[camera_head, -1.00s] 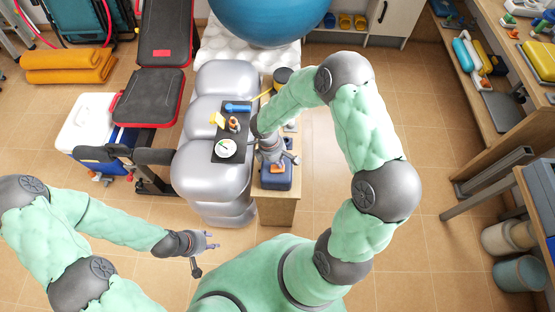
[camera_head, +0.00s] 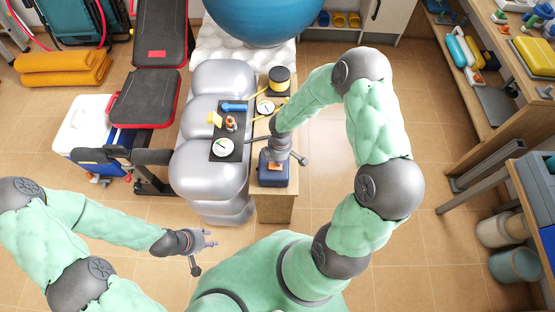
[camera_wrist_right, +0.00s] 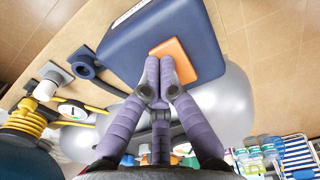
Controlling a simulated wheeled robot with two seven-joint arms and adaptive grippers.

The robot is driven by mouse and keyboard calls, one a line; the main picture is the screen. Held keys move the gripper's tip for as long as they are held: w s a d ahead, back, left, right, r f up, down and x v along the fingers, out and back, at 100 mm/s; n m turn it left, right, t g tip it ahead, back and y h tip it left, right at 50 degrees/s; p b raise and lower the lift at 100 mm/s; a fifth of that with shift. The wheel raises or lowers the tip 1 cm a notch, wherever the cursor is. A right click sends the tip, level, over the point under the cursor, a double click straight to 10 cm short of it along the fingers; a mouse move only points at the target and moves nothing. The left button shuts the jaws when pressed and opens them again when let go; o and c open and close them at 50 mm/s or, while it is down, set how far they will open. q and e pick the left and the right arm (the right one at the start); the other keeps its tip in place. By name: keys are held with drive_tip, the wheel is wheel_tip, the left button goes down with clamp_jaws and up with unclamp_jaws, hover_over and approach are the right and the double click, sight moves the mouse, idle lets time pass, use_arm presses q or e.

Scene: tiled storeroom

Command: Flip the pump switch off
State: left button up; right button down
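The pump is a dark blue box (camera_head: 265,175) on the wooden stand, below my right gripper. It fills the top middle of the right wrist view (camera_wrist_right: 130,35). Its switch is an orange rectangular rocker (camera_wrist_right: 190,60) on the face toward me; it shows small in the head view (camera_head: 275,168). My right gripper (camera_wrist_right: 160,75) has its purple-grey fingers together and empty, with the tips overlapping the orange switch's near left part in view. I cannot tell whether they touch it. My left gripper (camera_head: 210,240) is empty, low at the left over the floor, its fingers apart.
A black panel (camera_head: 225,153) with a white gauge (camera_head: 223,147), a blue-handled valve and orange parts lies left of the pump over silvery cushions (camera_head: 210,185). A black-and-yellow spool (camera_head: 279,80) and another gauge (camera_head: 265,107) stand behind.

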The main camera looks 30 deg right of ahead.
drive_tip(key=shift+s+a+f, duration=0.2)
drive_tip(key=shift+s+f, duration=0.2)
drive_tip(key=shift+f, duration=0.05)
drive_tip(key=shift+w+a, duration=0.35)
drive_tip(key=shift+a, duration=0.2)
drive_tip(key=shift+w+r, duration=0.2)
drive_tip(key=shift+r, duration=0.2)
drive_tip(key=r+p, duration=0.2)
drive_tip(key=r, duration=0.1)
drive_tip(key=r+p, duration=0.2)
drive_tip(key=shift+d+r, duration=0.2)
drive_tip(key=shift+d, duration=0.15)
wheel_tip(320, 180, up, 9)
drive_tip(key=p, duration=0.3)
drive_tip(key=shift+d+f, duration=0.15)
